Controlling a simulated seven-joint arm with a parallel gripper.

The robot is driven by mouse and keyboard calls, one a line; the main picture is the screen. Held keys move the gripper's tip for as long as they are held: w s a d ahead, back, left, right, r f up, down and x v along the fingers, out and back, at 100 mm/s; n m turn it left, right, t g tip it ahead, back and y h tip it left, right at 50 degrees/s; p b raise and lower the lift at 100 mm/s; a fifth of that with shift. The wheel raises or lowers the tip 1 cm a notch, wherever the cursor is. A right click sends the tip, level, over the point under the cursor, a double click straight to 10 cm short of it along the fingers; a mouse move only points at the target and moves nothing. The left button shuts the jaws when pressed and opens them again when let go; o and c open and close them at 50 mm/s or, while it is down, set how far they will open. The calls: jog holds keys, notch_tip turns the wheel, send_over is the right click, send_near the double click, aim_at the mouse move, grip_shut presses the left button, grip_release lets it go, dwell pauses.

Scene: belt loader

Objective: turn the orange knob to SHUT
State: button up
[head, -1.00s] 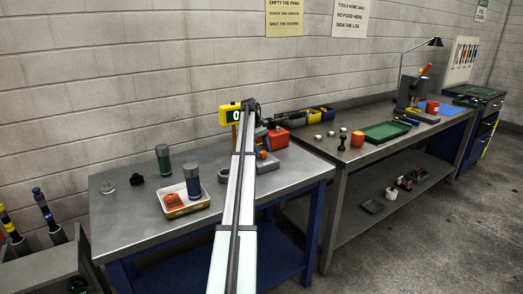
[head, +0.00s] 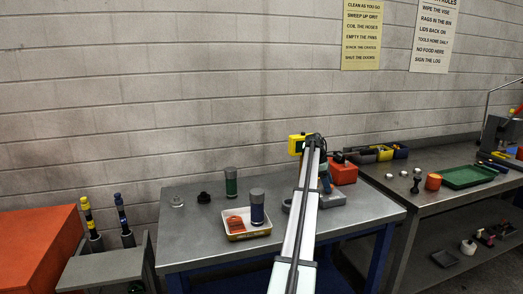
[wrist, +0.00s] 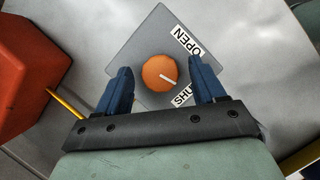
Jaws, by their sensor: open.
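The orange knob (wrist: 159,73) sits on a grey square plate (wrist: 140,45) in the wrist view. Its white pointer line points right and slightly down, between the OPEN label (wrist: 187,42) and the partly covered SHUT label (wrist: 183,95), somewhat nearer SHUT. My gripper (wrist: 158,68) is open, with one blue finger on each side of the knob. Gaps show between the fingers and the knob. In the head view my arm hides the knob, and only part of my blue gripper shows beside the arm.
A red-orange box (head: 344,173) stands close by on the metal table (head: 190,240). A cream tray (head: 236,236) holds an orange item and a blue-grey canister (head: 257,208). A yellow display (head: 297,144) rises at the back.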

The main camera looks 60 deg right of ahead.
jog(key=n+h, duration=0.1)
jog(key=n, duration=0.3)
jog(key=n+t+h, duration=0.1)
jog(key=n, duration=0.2)
jog(key=shift+s+a+h, duration=0.15)
jog(key=shift+a+h, duration=0.1)
jog(key=shift+h, duration=0.05)
jog(key=v, duration=1.4)
jog(key=w+a+r+t+h, duration=0.1)
jog(key=w+a+h, duration=0.1)
jog(key=w, duration=1)
jog(key=w+a+t+h, duration=0.1)
jog(key=w+a+h, duration=0.1)
jog(key=w, duration=1.1)
jog(key=shift+a+r+t, duration=0.35)
jog(key=shift+a+t, duration=0.05)
jog(key=shift+a, duration=0.35)
jog(key=shift+s, duration=0.1)
jog(key=s+d+f+m+t+y, duration=0.1)
jog(key=s+d+m+t+y, duration=0.15)
jog(key=s, duration=0.95)
jog(key=s+d+f+m+t+y, duration=0.15)
jog(key=s+d+m, duration=0.25)
jog(key=s, duration=0.7)
jog(key=s+d+m+t+y, duration=0.1)
jog(key=s+d+m+y, duration=0.2)
jog(key=s, duration=0.9)
jog(key=x, duration=1.3)
jog(key=shift+w, duration=0.3)
